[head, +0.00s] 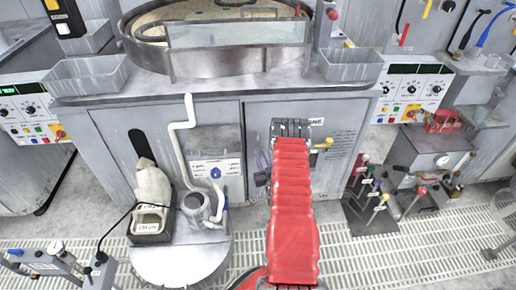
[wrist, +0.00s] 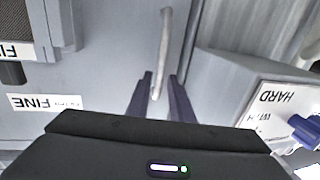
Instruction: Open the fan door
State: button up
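The grey cabinet door panel (head: 345,150) with vent slots is at the right of the cabinet under the round platen. I take it for the fan door; it looks shut. The wrist view shows a flat grey panel (wrist: 90,70) upside down, with a long pale bar handle (wrist: 165,45). My gripper (wrist: 160,85) is open there, its dark fingers on either side of the bar's near end. I cannot tell whether they touch it. In the head view my red arm covers the middle of the panel and the fingers are hidden.
A grey box (wrist: 270,105) marked HARD stands close to the right in the wrist view. A FINE label (wrist: 45,102) is on the panel. In the head view, a bent white pipe (head: 180,140) stands left of my arm and a lever stand (head: 370,210) right of it.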

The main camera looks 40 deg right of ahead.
aim_at(258, 148)
jog(key=shift+x, duration=3.2)
jog(key=shift+c, duration=0.7)
grip_shut()
jog(key=shift+s+d, duration=0.1)
jog(key=shift+d, duration=0.1)
jog(key=shift+s+a, duration=0.1)
